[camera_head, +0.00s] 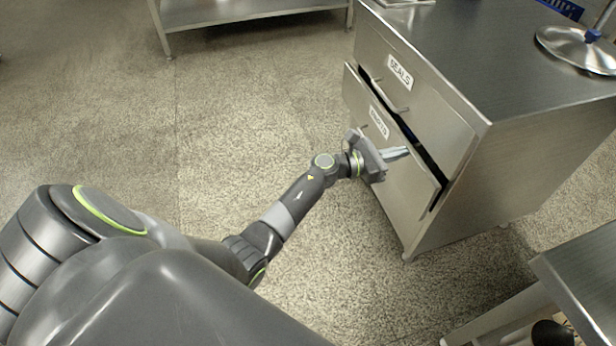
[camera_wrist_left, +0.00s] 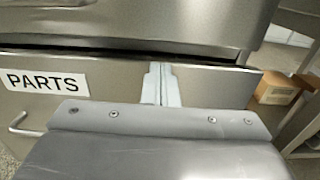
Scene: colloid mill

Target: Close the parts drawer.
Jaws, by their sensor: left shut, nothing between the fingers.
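The parts drawer (camera_head: 405,188) is the lower drawer of a steel cabinet in the head view, and it stands slightly open with a dark gap along its top and right edge. Its front with the PARTS label (camera_wrist_left: 42,82) also shows in the left wrist view, with its handle (camera_wrist_left: 22,124) at the lower left. My left gripper (camera_head: 398,153) is shut and empty, its fingertips at the drawer front near the top edge, right of the label. In the left wrist view its fingers (camera_wrist_left: 161,84) overlap the front; I cannot tell whether they touch. My right gripper is not in view.
The seals drawer (camera_head: 430,95) above looks shut. A round metal lid (camera_head: 575,48) lies on the cabinet top. A steel table (camera_head: 590,270) stands at the lower right. Cardboard boxes (camera_wrist_left: 277,94) show at right in the wrist view. The floor left of the cabinet is clear.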

